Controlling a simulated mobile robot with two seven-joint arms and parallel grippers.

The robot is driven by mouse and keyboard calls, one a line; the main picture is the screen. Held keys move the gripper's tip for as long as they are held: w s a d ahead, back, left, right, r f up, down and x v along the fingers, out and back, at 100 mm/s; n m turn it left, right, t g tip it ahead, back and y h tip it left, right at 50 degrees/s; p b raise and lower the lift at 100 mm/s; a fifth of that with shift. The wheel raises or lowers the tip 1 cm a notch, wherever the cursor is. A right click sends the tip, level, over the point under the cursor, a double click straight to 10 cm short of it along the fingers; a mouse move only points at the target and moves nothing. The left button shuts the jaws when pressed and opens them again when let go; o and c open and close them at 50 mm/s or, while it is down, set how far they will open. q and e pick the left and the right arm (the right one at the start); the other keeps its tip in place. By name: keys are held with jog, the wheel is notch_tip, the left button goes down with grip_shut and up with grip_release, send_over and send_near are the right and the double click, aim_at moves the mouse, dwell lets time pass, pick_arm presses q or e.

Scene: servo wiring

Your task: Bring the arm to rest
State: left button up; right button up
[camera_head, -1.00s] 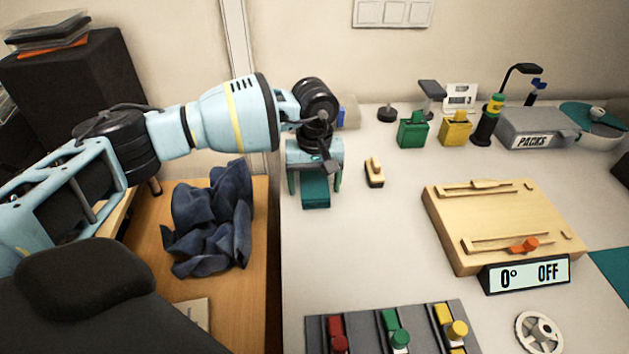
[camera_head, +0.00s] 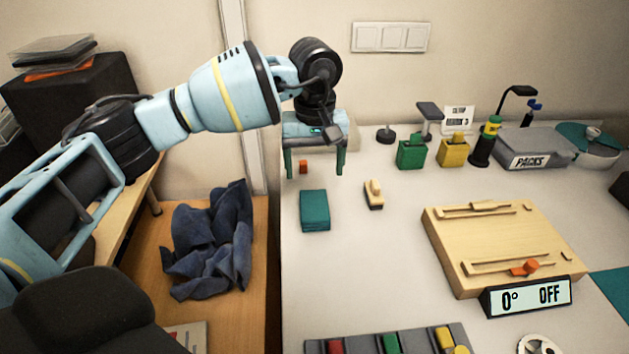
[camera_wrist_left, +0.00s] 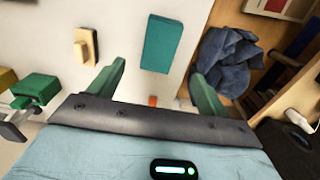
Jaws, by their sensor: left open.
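My left gripper (camera_head: 314,172) is raised above the back left part of the white table, its two green fingers apart with nothing between them. A teal block (camera_head: 314,210) lies on the table just in front of and below the gripper. In the left wrist view the teal block (camera_wrist_left: 161,44) lies beyond the open fingers (camera_wrist_left: 155,80), apart from them. A small orange piece (camera_head: 303,167) shows between the fingers in the head view, behind the teal block. My right gripper is in neither view.
A wooden board (camera_head: 505,240) with a display reading 0° OFF (camera_head: 530,296) stands at the right. A small wooden-and-black piece (camera_head: 374,195) lies near the teal block. Green (camera_head: 411,154) and yellow (camera_head: 453,153) containers stand behind. A dark blue cloth (camera_head: 212,245) lies on the wooden surface at left.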

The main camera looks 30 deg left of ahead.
pick_arm(q)
jog(key=shift+r, duration=0.7)
